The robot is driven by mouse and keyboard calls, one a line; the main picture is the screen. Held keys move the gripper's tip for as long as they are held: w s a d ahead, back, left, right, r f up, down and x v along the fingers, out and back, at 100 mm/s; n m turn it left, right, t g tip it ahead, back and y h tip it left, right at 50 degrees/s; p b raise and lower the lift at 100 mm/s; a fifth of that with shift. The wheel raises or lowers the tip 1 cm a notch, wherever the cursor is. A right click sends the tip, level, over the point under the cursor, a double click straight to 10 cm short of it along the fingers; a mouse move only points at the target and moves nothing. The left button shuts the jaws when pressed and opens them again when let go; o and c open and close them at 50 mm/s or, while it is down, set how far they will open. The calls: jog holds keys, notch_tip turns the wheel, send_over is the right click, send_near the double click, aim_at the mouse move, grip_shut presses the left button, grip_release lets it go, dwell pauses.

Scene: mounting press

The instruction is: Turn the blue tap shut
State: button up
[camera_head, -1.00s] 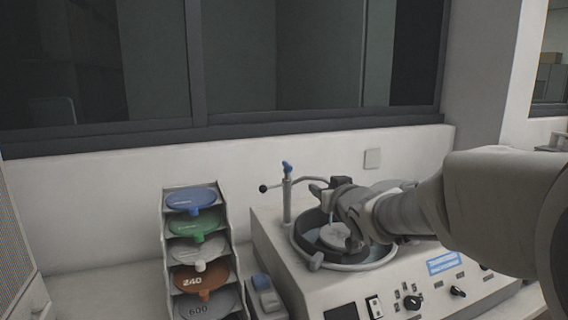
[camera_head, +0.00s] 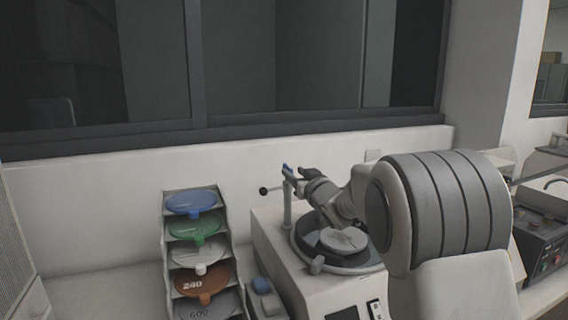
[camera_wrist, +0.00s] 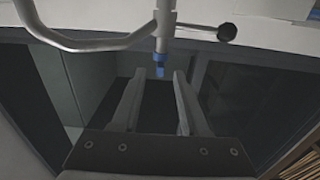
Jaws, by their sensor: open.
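The blue tap (camera_head: 286,169) sits on top of an upright metal post at the back of the machine (camera_head: 266,236). In the wrist view the blue tap (camera_wrist: 160,62) shows just beyond the fingertips, about midway between them. My gripper (camera_wrist: 157,76) is open and empty, its two fingers on either side of the tap's line. In the head view my gripper (camera_head: 297,173) is close beside the tap, on its right. I cannot tell whether a finger touches it. The curved spout (camera_wrist: 95,40) and a black ball-ended lever (camera_wrist: 226,32) join the post.
A round bowl (camera_head: 303,262) with a pale disc (camera_head: 343,240) lies below my arm. A rack (camera_head: 168,245) of coloured discs stands to the left. A wall and window frame (camera_head: 240,131) are behind. A control box (camera_head: 540,245) stands at the right.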

aim_at(284, 164)
jog(key=p+x, duration=0.1)
jog(key=x, duration=0.7)
jog(key=shift+w+a, duration=0.15)
jog(key=shift+w, duration=0.15)
grip_shut()
